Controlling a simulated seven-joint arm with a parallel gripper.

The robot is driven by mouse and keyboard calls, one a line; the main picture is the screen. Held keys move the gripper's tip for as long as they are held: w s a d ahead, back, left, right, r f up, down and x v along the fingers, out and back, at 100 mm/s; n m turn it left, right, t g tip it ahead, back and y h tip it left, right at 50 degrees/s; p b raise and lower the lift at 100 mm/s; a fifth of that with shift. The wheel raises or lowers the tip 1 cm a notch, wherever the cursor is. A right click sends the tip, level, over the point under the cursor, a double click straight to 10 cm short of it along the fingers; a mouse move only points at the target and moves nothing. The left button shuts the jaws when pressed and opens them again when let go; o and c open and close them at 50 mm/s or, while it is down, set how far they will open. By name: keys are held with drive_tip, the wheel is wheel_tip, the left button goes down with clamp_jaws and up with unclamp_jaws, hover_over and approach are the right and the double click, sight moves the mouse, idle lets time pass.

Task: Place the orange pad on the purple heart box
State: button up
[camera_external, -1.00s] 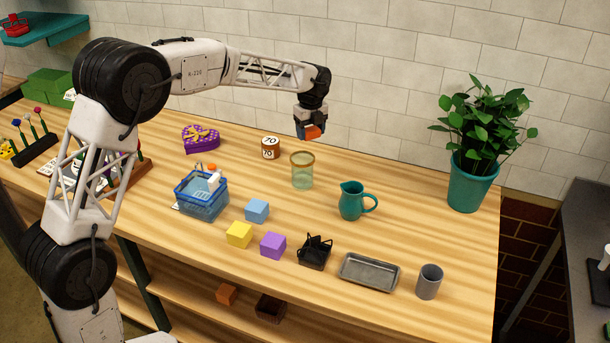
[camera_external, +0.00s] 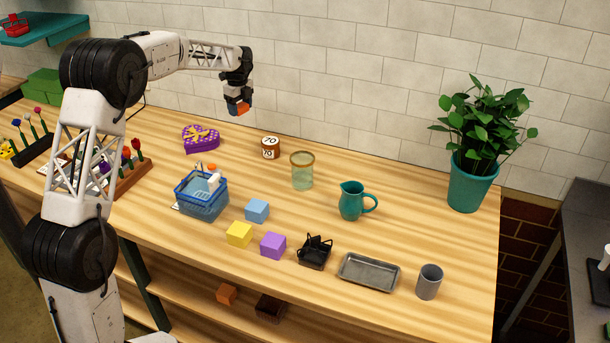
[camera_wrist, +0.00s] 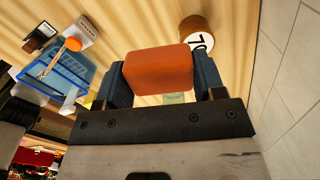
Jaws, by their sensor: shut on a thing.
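My gripper (camera_external: 238,108) is shut on the orange pad (camera_wrist: 158,70), which sits between the two blue fingers in the wrist view. In the external view the orange pad (camera_external: 241,111) shows at the fingertips, held in the air above the back of the table. The purple heart box (camera_external: 201,141) has a gold ribbon bow and lies on the table near the wall. My gripper is above and to the right of it in the picture. The heart box does not show in the wrist view.
A round brown tin (camera_external: 271,148) marked 70 and a green glass jar (camera_external: 302,172) stand right of the heart box. A blue basket (camera_external: 203,197) stands in front of it. A teal pitcher (camera_external: 352,201) and several cubes are farther off. Tiled wall (camera_external: 340,80) rises behind.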

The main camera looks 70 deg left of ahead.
drive_tip(key=s+a+n, duration=0.3)
drive_tip(key=s+a, duration=1)
drive_tip(key=s, duration=0.3)
hover_over(196, 136)
drive_tip(key=shift+a+f, duration=0.1)
drive_tip(key=shift+f, duration=2.55)
drive_tip(key=shift+f, duration=1.3)
drive_tip(key=shift+f, duration=0.1)
drive_tip(key=shift+f, duration=2.6)
drive_tip(key=shift+f, duration=0.15)
